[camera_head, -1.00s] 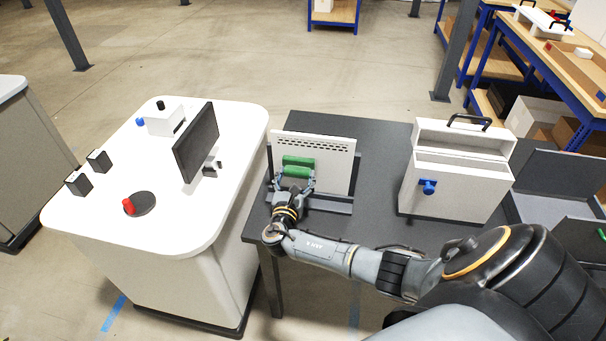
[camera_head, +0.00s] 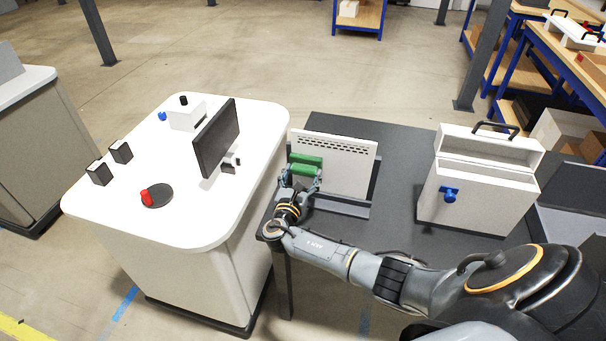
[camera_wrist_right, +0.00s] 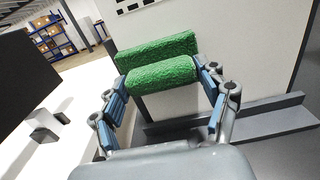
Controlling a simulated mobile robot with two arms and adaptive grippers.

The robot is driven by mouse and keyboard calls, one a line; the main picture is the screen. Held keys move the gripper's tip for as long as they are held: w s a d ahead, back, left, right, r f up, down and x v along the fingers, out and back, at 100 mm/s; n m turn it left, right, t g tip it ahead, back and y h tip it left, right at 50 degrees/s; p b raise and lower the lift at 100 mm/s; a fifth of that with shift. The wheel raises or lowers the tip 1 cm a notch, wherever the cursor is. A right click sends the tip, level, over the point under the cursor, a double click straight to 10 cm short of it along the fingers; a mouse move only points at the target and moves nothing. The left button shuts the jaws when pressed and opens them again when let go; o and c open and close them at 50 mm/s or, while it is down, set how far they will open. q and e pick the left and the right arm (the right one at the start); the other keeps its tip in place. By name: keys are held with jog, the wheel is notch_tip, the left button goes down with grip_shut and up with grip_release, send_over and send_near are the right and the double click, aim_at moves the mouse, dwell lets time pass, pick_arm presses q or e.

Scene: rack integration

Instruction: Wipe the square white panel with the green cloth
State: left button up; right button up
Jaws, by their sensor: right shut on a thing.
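The square white panel (camera_head: 346,176) stands upright in a dark stand (camera_head: 345,207) on the dark table, with a row of dark slots along its top. My right gripper (camera_head: 302,177) is shut on the green cloth (camera_head: 306,162), a thick folded piece held at the panel's left part. In the right wrist view the green cloth (camera_wrist_right: 160,75) sits between the two fingers of my right gripper (camera_wrist_right: 162,88), against or very close to the face of the white panel (camera_wrist_right: 240,50). Exact contact is hard to tell. My left gripper is not in view.
A white case (camera_head: 478,185) with a blue latch stands right of the panel on the dark table (camera_head: 400,150). Left is a white counter (camera_head: 110,195) with a dark screen (camera_head: 216,137), a red knob (camera_head: 147,195) and small black blocks.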

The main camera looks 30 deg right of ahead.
jog(key=shift+p+v, duration=0.45)
jog(key=shift+v, duration=0.35)
jog(key=p+v, duration=0.1)
jog(key=v, duration=0.2)
jog(key=shift+s+a, duration=0.35)
jog(key=shift+a, duration=0.05)
jog(key=shift+p, duration=0.3)
jog(key=p+v, duration=0.1)
jog(key=v, duration=0.2)
jog(key=shift+f, duration=0.15)
